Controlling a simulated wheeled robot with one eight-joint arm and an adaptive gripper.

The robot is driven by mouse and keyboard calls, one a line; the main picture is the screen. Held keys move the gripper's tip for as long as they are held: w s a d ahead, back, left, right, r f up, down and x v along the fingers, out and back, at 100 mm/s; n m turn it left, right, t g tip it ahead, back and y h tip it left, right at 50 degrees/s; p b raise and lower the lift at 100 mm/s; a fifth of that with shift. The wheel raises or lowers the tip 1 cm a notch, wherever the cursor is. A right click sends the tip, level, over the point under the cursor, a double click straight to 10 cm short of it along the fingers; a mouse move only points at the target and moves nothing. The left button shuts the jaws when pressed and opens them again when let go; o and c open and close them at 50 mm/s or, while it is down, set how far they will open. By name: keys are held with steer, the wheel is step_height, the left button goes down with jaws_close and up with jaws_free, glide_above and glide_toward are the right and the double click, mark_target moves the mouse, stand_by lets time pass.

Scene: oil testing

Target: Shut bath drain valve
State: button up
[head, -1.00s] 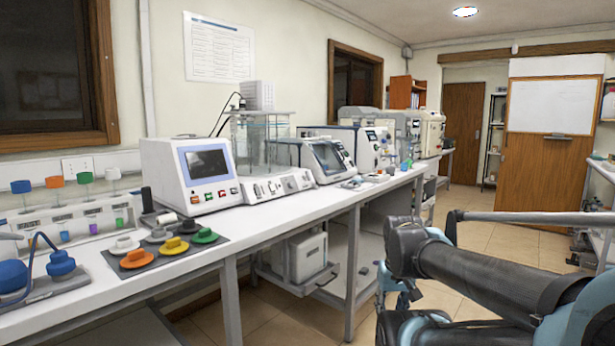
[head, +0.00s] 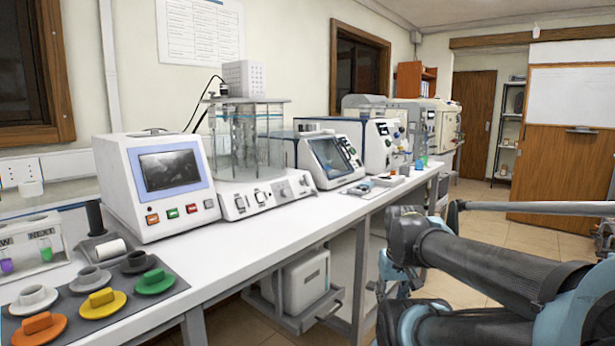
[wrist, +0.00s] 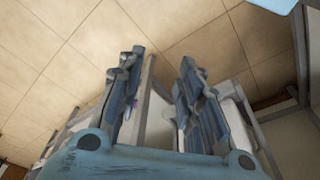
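The bath, a clear glass tank with tubes inside (head: 243,140), stands on the bench in the head view, left of centre. Its white base (head: 268,192) has several knobs on the front. I cannot tell which part is the drain valve, or whether it is open. My gripper (wrist: 160,88) shows in the wrist view with its two fingers apart and nothing clearly held between them. It hangs over the tiled floor, away from the bath.
The white bench (head: 240,240) runs along the left wall. A white instrument with a screen (head: 165,185) stands left of the bath, another (head: 328,160) right of it. Coloured caps lie on a grey mat (head: 75,305). Under the bench is a white box (head: 305,280). Tiled floor lies beyond my arm.

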steer(key=shift+w+d, duration=0.15)
steer(key=shift+w, duration=0.45)
steer(key=shift+r, duration=0.1)
step_height(320, 180, up, 38)
steer(key=n+y, duration=0.4)
steer(key=n, duration=0.6)
glide_above(307, 178)
steer(key=s+d, duration=0.4)
steer(key=d, duration=0.1)
steer(key=shift+t+h, duration=0.3)
steer(key=x, duration=1.6)
steer(key=shift+w, duration=0.1)
jaws_close()
